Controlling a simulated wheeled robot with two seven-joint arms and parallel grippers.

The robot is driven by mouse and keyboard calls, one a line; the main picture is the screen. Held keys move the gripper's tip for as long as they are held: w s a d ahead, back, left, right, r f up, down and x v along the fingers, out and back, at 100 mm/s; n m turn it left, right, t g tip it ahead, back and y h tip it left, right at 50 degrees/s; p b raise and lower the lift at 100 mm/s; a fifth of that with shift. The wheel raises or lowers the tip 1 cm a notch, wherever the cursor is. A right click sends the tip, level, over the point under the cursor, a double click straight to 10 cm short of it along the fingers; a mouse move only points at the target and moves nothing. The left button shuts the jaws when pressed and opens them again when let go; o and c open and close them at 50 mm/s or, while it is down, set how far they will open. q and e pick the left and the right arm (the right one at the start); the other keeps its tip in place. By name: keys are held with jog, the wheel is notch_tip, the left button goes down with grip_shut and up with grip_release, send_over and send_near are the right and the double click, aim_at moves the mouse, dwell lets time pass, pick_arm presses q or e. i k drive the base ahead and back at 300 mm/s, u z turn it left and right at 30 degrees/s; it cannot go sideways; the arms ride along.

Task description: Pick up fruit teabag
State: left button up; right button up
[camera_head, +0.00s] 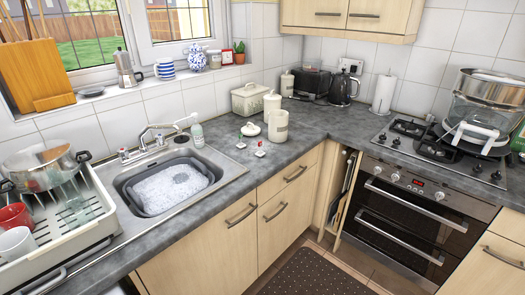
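Two small pale packets with red marks lie on the grey worktop right of the sink. One packet (261,153) is nearer the front edge and the other packet (241,145) is a little to its left. They look like teabags, but they are too small to tell which is the fruit one. A cream canister (278,127) stands open just behind them, with a round cream lid (250,129) lying to its left. Neither of my grippers shows in the head view.
A sink (172,187) with soapy water and a dish rack (60,235) holding a pot and mugs are on the left. A cream bread bin (250,99) stands behind the canister. A hob (440,145) with a glass steamer is on the right. The worktop front beside the packets is clear.

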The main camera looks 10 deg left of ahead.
aim_at(260, 154)
jog(key=z, duration=1.35)
jog(key=i, duration=1.1)
jog(key=u, duration=2.2)
